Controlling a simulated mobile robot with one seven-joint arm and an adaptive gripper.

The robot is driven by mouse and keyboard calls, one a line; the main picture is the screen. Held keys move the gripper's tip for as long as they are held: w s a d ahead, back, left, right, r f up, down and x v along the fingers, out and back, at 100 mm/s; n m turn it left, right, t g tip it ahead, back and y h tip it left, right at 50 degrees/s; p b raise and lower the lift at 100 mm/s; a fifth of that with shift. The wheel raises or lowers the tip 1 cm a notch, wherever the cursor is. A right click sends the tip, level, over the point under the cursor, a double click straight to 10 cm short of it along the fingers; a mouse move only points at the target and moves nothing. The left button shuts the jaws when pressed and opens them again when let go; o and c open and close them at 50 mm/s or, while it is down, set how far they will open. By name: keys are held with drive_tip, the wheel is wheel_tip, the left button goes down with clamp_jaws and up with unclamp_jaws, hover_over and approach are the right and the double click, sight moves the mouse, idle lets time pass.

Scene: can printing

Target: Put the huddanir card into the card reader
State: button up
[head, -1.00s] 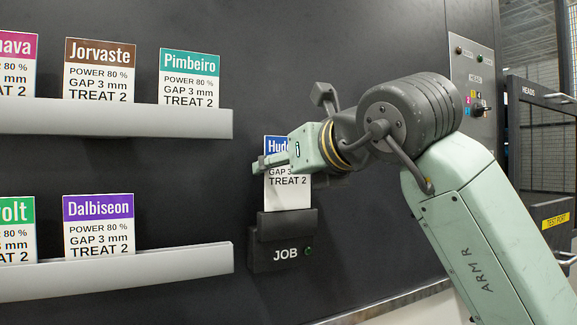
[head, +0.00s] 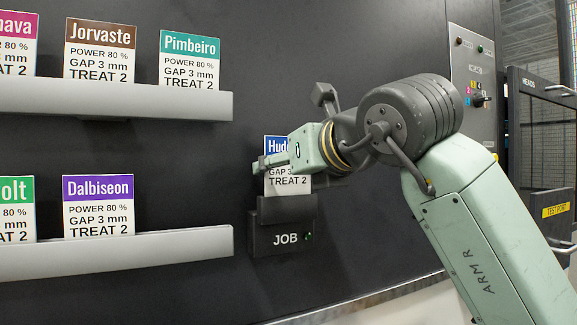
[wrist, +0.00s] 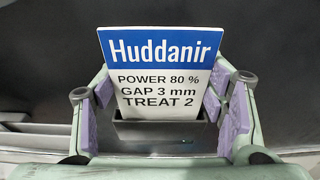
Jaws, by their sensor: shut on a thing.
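The Huddanir card (head: 288,180) has a blue header and a white lower part, and stands upright in front of the dark wall. Its lower end is inside the slot of the card reader (head: 270,241), a dark box marked JOB. My gripper (head: 272,163) is shut on the card above the reader and covers part of its text. In the wrist view the card (wrist: 160,75) faces me, with the purple finger pads of my gripper (wrist: 162,112) at its two side edges. The reader's slot (wrist: 165,132) surrounds the card's bottom, which is hidden.
Two grey racks hold other cards at the left: the upper rack (head: 150,105) has Jorvaste (head: 99,50) and Pimbeiro (head: 189,60), the lower rack (head: 170,244) has Dalbiseon (head: 98,205). A small green light (head: 309,237) shows on the reader.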

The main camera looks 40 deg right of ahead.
drive_tip(key=shift+f+b, duration=0.55)
drive_tip(key=shift+f, duration=0.15)
drive_tip(key=o, duration=1.1)
drive_tip(key=shift+o, duration=0.2)
drive_tip(key=v, duration=1.2)
drive_tip(key=shift+r, duration=0.25)
